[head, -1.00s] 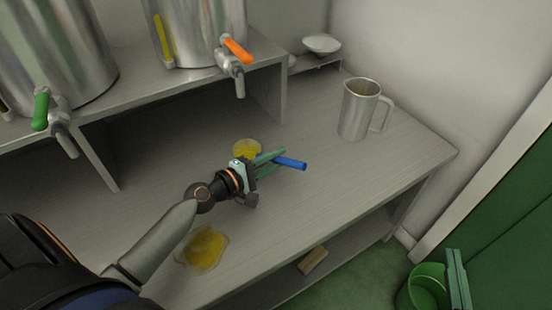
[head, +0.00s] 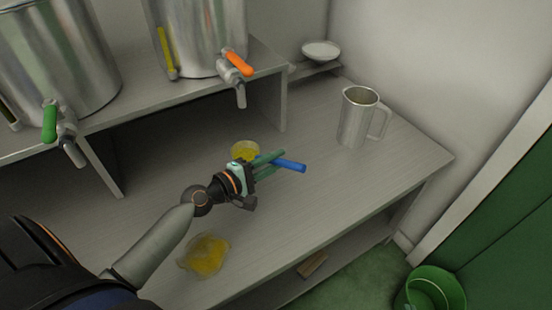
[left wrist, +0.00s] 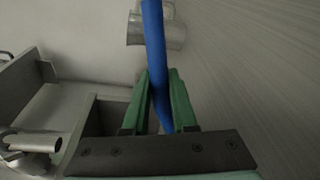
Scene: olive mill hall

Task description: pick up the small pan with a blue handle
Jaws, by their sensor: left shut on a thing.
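The small pan's blue handle (head: 291,165) sticks out to the right from between the fingers of my left gripper (head: 276,161) in the head view. A small round, yellowish shape (head: 245,149) shows just behind the gripper; I cannot tell for sure if it is the pan's bowl. In the left wrist view the blue handle (left wrist: 154,35) runs between the two green fingers of my left gripper (left wrist: 160,76), which is shut on it. The pan's bowl does not show in that view. My right gripper is not in view.
A metal jug (head: 356,118) stands at the bench's right back. Steel tanks with a green tap (head: 50,122) and an orange tap (head: 238,64) stand on the raised shelf. A yellow puddle (head: 206,256) lies near the front. A green bucket (head: 432,290) is on the floor.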

